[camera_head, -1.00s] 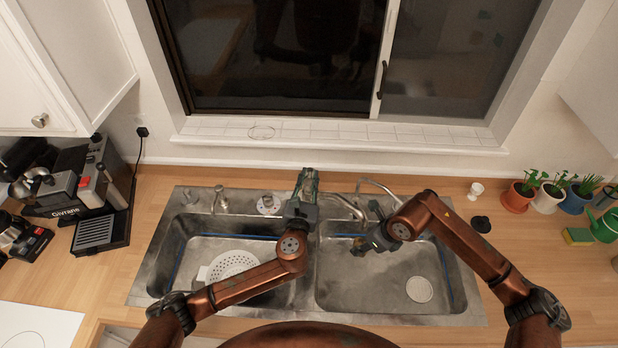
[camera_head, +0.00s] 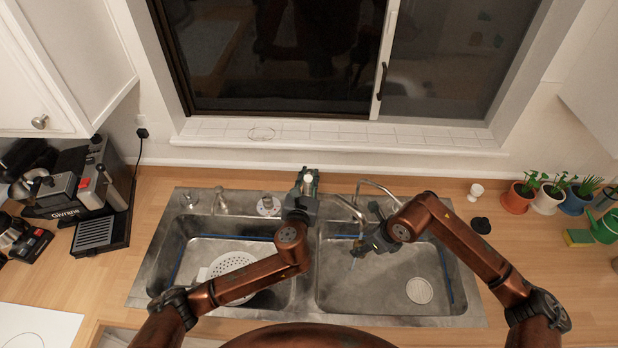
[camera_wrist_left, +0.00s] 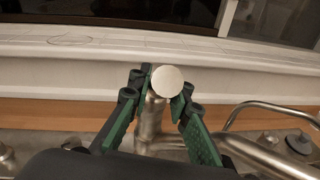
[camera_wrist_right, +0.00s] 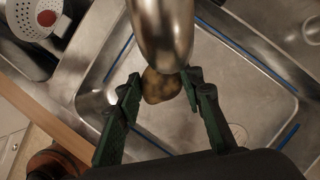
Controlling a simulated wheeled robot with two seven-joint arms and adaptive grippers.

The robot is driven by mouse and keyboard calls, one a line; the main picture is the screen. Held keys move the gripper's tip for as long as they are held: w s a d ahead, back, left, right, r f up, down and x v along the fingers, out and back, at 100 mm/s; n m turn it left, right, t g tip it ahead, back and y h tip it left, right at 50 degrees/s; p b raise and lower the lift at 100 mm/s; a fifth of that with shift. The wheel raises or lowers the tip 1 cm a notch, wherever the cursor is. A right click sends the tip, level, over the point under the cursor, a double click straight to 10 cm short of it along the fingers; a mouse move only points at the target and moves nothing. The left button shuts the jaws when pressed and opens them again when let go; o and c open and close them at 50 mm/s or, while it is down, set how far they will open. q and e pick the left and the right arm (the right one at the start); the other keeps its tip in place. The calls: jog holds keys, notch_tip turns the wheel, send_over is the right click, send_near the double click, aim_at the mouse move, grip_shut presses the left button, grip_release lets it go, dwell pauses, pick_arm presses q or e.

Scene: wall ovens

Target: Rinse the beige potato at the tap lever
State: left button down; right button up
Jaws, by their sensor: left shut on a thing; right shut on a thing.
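My left gripper (camera_head: 307,182) is shut on the tap lever behind the sink. The lever's pale round end (camera_wrist_left: 167,81) shows between the green fingers in the left wrist view; it also shows in the head view (camera_head: 308,180). My right gripper (camera_wrist_right: 163,86) is shut on the beige potato (camera_wrist_right: 162,88), which has brown patches. It holds the potato over the right basin (camera_head: 385,290), right under the metal tap spout (camera_wrist_right: 163,30). The spout hides part of the potato. A thin bluish streak (camera_head: 353,263), perhaps water, shows below the right gripper in the head view.
The left basin holds a white colander (camera_head: 232,264), with a reddish thing (camera_wrist_right: 46,18) in it. A coffee machine (camera_head: 95,185) stands at left. Potted plants (camera_head: 548,196), a sponge (camera_head: 578,237) and a green watering can (camera_head: 605,226) stand at right.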

pick_arm(q)
jog(key=shift+r, duration=0.1)
jog(key=c, duration=1.8)
grip_release()
jog(key=shift+o, duration=0.2)
jog(key=shift+s, duration=0.15)
jog(key=s+a+r, duration=0.1)
jog(key=s, duration=1)
jog(key=shift+s+r, duration=0.15)
jog(key=shift+s, duration=0.15)
